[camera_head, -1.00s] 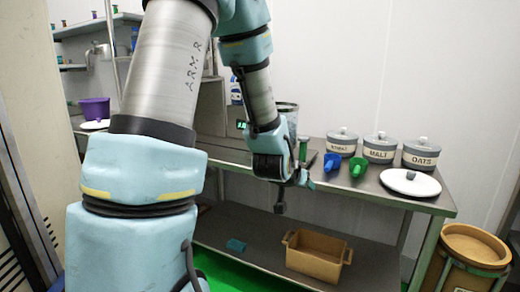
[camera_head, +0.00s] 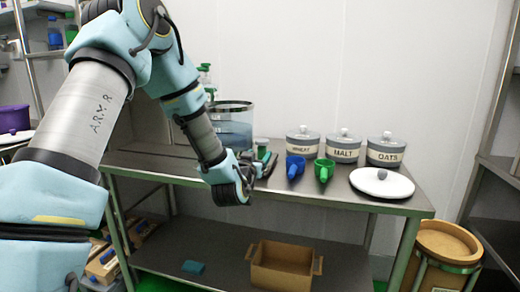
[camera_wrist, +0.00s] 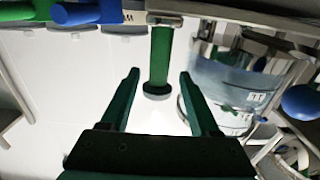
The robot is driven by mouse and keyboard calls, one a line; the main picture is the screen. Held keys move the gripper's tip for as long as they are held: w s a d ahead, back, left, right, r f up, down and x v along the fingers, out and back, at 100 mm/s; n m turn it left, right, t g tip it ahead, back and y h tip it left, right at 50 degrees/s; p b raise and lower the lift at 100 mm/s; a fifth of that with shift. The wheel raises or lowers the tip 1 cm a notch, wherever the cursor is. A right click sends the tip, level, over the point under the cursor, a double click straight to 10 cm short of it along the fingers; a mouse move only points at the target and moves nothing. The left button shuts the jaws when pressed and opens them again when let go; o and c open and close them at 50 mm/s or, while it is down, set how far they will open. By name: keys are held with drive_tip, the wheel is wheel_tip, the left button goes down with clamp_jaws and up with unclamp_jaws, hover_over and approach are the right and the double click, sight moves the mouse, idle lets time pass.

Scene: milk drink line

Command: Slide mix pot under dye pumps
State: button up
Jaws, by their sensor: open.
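The mix pot (camera_head: 230,125), a clear, dark-rimmed vessel, stands on the steel table behind my forearm. It is at the right of the wrist view (camera_wrist: 235,95), which looks upside down. An upright green cylinder (camera_wrist: 160,60) with a grey end is beside it; I cannot tell whether it is joined to the pot. My gripper (camera_wrist: 160,76) is open, its dark green fingers on either side of the cylinder in that view, with gaps visible. In the head view my gripper (camera_head: 265,165) is low at the tabletop. Green-topped bottles (camera_head: 205,75), possibly dye pumps, are behind the pot, partly hidden.
A blue scoop (camera_head: 295,167) and a green scoop (camera_head: 324,170) lie right of my gripper. The wheat (camera_head: 302,142), malt (camera_head: 343,146) and oats (camera_head: 386,150) canisters stand behind. A white lid (camera_head: 382,183) lies at right. A brown crate (camera_head: 283,268) is on the lower shelf.

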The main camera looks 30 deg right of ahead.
sight(261, 153)
drive_tip(key=shift+p+x, duration=0.35)
drive_tip(key=shift+x, duration=1.65)
drive_tip(key=shift+c, duration=0.3)
drive_tip(key=shift+s, duration=0.1)
clamp_jaws()
